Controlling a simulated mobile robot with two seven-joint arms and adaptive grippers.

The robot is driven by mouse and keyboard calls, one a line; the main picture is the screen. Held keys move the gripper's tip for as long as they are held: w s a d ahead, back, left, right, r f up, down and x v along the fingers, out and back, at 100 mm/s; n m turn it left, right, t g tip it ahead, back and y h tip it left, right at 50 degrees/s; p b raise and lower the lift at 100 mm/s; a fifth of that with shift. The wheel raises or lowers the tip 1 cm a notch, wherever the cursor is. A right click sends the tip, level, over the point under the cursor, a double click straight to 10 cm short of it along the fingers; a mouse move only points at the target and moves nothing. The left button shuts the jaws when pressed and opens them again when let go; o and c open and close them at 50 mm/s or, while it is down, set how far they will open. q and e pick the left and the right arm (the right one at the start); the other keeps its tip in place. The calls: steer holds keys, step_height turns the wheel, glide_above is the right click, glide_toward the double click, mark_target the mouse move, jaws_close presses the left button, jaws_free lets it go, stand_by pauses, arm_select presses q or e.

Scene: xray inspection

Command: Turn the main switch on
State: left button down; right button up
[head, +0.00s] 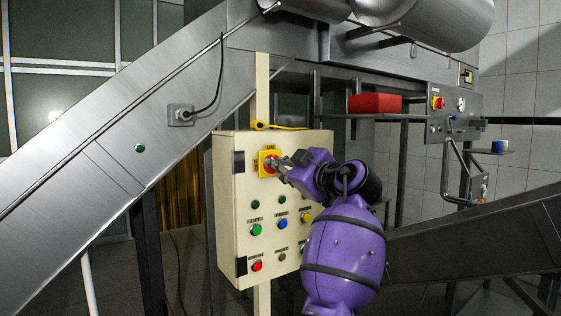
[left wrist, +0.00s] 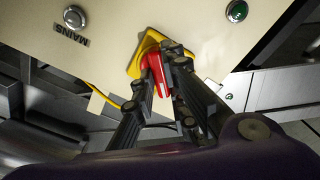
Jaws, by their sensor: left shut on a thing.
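The main switch (head: 267,164) is a red rotary handle on a yellow plate, high on the front of a cream control box (head: 240,205). The red handle (left wrist: 156,66) and its yellow plate (left wrist: 137,62) also show in the left wrist view. My left gripper (head: 279,164) is at the switch, its fingers on both sides of the red handle. In the left wrist view the left gripper (left wrist: 166,72) is shut on the handle, which sits between the fingertips. The fingers hide part of the plate. My right gripper is not in view.
Green, blue, yellow and red buttons, among them the green button (head: 257,229), sit below the switch. A steel conveyor chute (head: 110,140) slopes at the left. A red block (head: 374,103) lies on a shelf behind the arm. Another panel (head: 452,105) is at the right.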

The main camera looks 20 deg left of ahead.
arm_select(q)
steer(key=m+p, duration=0.3)
steer(key=m, duration=0.5)
steer(key=shift+r+p, duration=0.1)
steer(key=shift+p, duration=0.25)
steer(key=shift+m, duration=0.4)
steer(key=c, duration=1.8)
jaws_free()
steer(key=shift+o, duration=0.2)
steer(key=v, duration=1.2)
